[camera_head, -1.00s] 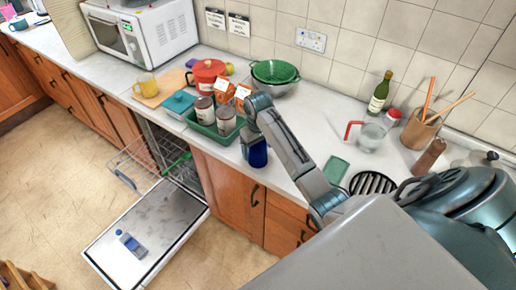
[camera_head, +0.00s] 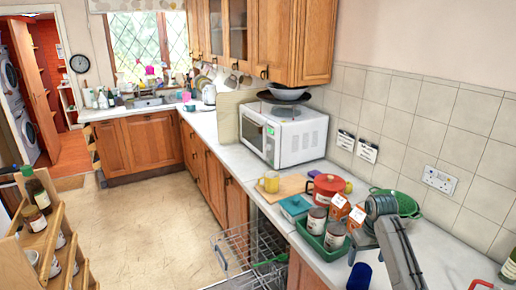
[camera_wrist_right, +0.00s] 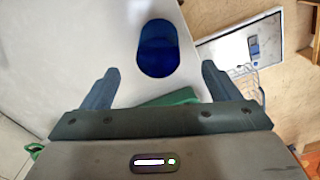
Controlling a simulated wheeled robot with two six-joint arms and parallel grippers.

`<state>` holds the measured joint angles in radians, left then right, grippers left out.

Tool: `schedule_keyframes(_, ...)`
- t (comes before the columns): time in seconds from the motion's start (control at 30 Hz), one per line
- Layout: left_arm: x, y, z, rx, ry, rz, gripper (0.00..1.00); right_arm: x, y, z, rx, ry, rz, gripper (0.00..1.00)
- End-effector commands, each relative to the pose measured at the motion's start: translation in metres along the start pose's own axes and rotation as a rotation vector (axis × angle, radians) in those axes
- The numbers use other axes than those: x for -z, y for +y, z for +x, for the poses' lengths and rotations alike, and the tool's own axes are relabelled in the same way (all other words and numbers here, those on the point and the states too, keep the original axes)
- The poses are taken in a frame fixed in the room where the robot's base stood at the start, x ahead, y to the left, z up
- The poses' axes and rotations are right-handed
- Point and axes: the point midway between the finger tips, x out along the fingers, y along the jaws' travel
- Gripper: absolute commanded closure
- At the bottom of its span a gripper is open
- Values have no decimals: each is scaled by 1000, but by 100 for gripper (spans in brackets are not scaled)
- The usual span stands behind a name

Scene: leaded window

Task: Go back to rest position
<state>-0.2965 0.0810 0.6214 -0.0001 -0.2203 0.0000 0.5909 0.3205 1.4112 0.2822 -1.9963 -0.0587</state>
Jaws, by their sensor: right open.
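My right gripper (camera_head: 364,240) hangs over the counter, to the right of the green tray (camera_head: 318,247). In the right wrist view my right gripper (camera_wrist_right: 159,80) shows two fingers spread apart with nothing held between them. A blue cup (camera_head: 359,277) stands on the counter just below the gripper. The blue cup (camera_wrist_right: 158,48) also shows in the wrist view, beyond the open fingers and apart from them. My left gripper is not in view.
Cans and cartons (camera_head: 340,207), a red pot (camera_head: 326,187) and a green colander (camera_head: 398,203) crowd the counter by my right arm. The dishwasher rack (camera_head: 245,250) is pulled out below. A wooden stepped shelf (camera_head: 45,240) stands at left; the floor between is clear.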

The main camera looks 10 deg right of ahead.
Motion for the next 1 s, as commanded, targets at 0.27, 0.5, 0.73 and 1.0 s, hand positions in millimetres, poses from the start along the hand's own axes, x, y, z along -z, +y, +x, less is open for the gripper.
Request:
schedule_keyframes(0.27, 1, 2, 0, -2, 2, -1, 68, -82, -40, 72, -50, 56, -53, 17)
schedule_keyframes(0.5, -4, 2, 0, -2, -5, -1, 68, -179, -77, 107, -72, 135, -89, 17)
schedule_keyframes(0.73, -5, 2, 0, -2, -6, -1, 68, -270, -104, 106, -76, 211, -100, 17)
schedule_keyframes(1.0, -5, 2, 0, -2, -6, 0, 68, -325, -117, 88, -76, 262, -94, 17)
